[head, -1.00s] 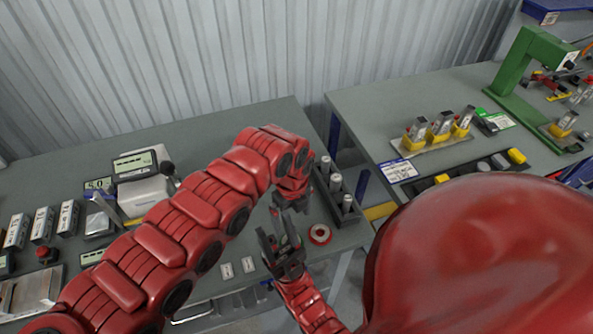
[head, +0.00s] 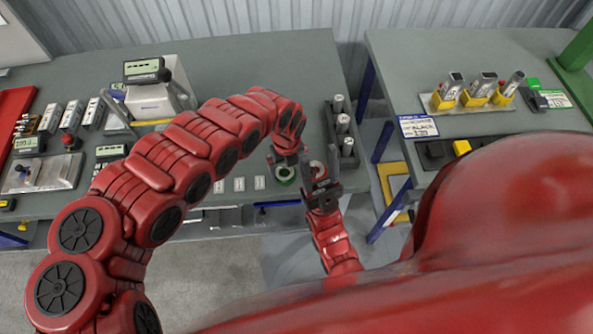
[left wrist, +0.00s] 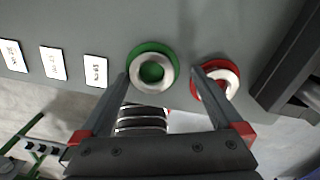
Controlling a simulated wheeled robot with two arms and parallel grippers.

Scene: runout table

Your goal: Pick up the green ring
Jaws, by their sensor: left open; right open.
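The green ring (head: 285,176) lies flat near the front edge of the left table. In the left wrist view it shows as a green disc (left wrist: 150,47) with a silver ring face. My left gripper (head: 287,163) points down above it, open and empty. In the left wrist view its fingertips (left wrist: 160,77) stand apart on either side of the lower part of the green ring; contact cannot be told. My right gripper (head: 321,172) is open, to the right, and overlaps the red ring in the head view.
A red ring (head: 316,167) lies right of the green one, close to my left gripper's right finger in the left wrist view (left wrist: 224,67). A dark block with silver pegs (head: 342,135) stands farther right. White labels (head: 239,184) lie to the left. A gap separates the two tables.

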